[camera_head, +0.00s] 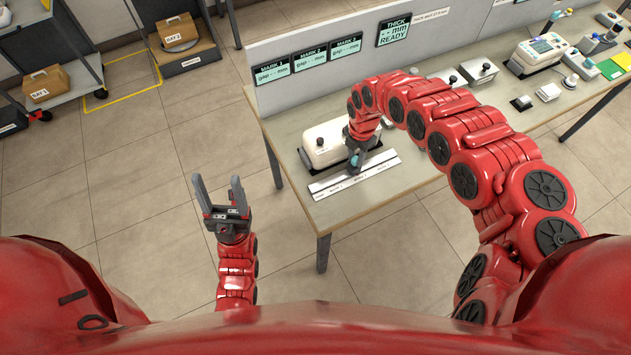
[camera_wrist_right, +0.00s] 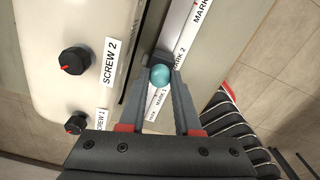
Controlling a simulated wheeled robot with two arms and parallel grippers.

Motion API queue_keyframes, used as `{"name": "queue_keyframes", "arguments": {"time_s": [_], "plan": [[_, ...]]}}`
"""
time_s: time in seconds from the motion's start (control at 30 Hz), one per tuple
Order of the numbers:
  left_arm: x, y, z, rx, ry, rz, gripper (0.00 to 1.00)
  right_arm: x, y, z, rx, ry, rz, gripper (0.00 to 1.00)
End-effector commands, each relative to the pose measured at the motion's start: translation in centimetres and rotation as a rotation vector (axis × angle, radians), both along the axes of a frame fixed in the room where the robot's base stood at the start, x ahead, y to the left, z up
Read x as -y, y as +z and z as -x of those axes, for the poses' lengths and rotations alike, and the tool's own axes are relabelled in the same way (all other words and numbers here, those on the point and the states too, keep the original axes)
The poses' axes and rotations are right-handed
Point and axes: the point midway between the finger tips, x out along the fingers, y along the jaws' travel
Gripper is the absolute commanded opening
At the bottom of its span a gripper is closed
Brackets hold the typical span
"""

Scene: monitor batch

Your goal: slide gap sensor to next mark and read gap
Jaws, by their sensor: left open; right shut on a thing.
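The gap sensor's teal ball knob (camera_wrist_right: 160,75) is between my right gripper's fingertips in the right wrist view; it also shows in the head view (camera_head: 355,160). My right gripper (camera_wrist_right: 162,80) is shut on it. The knob stands over the labelled strip (camera_head: 335,184), between the MARK 1 and MARK 2 labels, closer to MARK 2 (camera_wrist_right: 180,60). The white machine (camera_head: 316,151) beside it has black knobs labelled SCREW 1 (camera_wrist_right: 76,122) and SCREW 2 (camera_wrist_right: 75,60). My left gripper (camera_head: 219,190) is open and empty, left of the table.
Panel displays for MARK 1 (camera_head: 271,72), MARK 2 (camera_head: 310,59) and MARK 3 (camera_head: 345,46) show dashes for gap. A THICK display (camera_head: 393,30) reads READY. Other instruments stand further right on the table (camera_head: 405,180). Boxes on carts are at back left; floor around my left gripper is clear.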

Motion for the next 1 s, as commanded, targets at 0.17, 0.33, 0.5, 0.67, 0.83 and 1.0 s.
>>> {"name": "queue_keyframes", "arguments": {"time_s": [0.17,0.33,0.5,0.67,0.83,1.0], "plan": [[0.00,-0.07,0.00,0.000,0.000,0.000,0.62,0.22,0.02,-0.19,0.002,-0.001,-0.001,0.00],[0.00,-0.12,0.00,0.000,0.000,0.000,0.62,0.44,0.03,-0.33,0.003,-0.001,-0.001,0.00],[0.00,-0.17,0.00,0.000,0.000,0.000,0.62,0.66,0.04,-0.46,0.003,-0.001,-0.001,0.00],[0.00,-0.16,0.01,0.000,0.000,0.000,0.62,0.72,0.06,-0.48,0.003,-0.001,-0.001,0.50],[0.00,-0.16,0.00,0.000,0.000,0.000,0.62,0.73,0.03,-0.43,0.002,-0.001,-0.001,0.67],[0.00,-0.17,0.00,0.000,0.000,0.000,0.62,0.73,0.02,-0.40,0.001,-0.001,-0.001,0.67]]}}
